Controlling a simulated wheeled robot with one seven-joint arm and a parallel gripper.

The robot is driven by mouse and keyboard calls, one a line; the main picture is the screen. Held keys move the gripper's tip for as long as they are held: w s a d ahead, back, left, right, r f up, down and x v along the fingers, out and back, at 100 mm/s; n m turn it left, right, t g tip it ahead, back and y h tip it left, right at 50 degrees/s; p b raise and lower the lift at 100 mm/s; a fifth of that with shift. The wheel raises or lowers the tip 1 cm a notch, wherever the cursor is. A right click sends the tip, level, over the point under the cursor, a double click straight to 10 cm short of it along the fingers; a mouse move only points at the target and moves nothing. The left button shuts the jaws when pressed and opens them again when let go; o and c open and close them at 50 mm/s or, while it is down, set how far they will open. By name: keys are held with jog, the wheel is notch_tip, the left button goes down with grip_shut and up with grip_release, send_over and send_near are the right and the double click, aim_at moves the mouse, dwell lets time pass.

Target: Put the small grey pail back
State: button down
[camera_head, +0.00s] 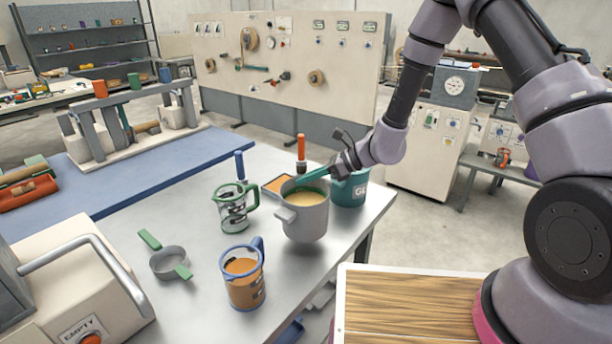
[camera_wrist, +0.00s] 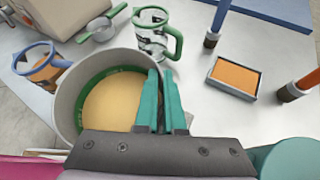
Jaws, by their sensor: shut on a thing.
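The small grey pail (camera_head: 305,222) is upright near the right side of the metal table, with pale yellow contents and a green band inside its rim. It also shows in the wrist view (camera_wrist: 70,105). My gripper (camera_head: 310,178) has teal fingers, seen in the wrist view (camera_wrist: 162,85) close together at the right side of the pail's rim. It is shut on the pail's rim. I cannot tell whether the pail's base touches the table.
A teal can (camera_head: 350,190) stands close behind right. A green-handled mug (camera_head: 232,210), blue mug (camera_head: 243,285), green-handled grey ring (camera_head: 170,263) and orange tray (camera_wrist: 233,77) are around the pail. Blue-handled (camera_head: 239,165) and orange-handled (camera_head: 301,150) tools stand behind. Clear metal tabletop (camera_head: 130,215) lies left.

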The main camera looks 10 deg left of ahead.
aim_at(295, 197)
jog(key=shift+f, duration=2.25)
jog(key=c, duration=1)
grip_release()
jog(key=shift+c, duration=0.2)
jog(key=v, duration=1.2)
jog(key=shift+s, duration=0.1)
jog(key=s+d+r+n+h, duration=0.1)
jog(key=d+r+n, duration=0.15)
jog(key=r, duration=0.35)
jog(key=s+d+r+n, duration=0.1)
jog(key=r+n, duration=0.2)
jog(key=r, duration=0.2)
jog(key=s+d+r+n+t+h, duration=0.3)
jog(key=s+d+r, duration=0.4)
jog(key=d+r, duration=0.3)
jog(key=s+d+r+n+t+h, duration=0.4)
jog(key=s+d+r+n+h, duration=0.2)
jog(key=r, duration=0.7)
jog(key=s+d, duration=0.2)
jog(key=d, duration=0.2)
jog(key=shift+d+n, duration=0.15)
jog(key=shift+n, duration=0.2)
jog(key=shift+s+r, duration=0.15)
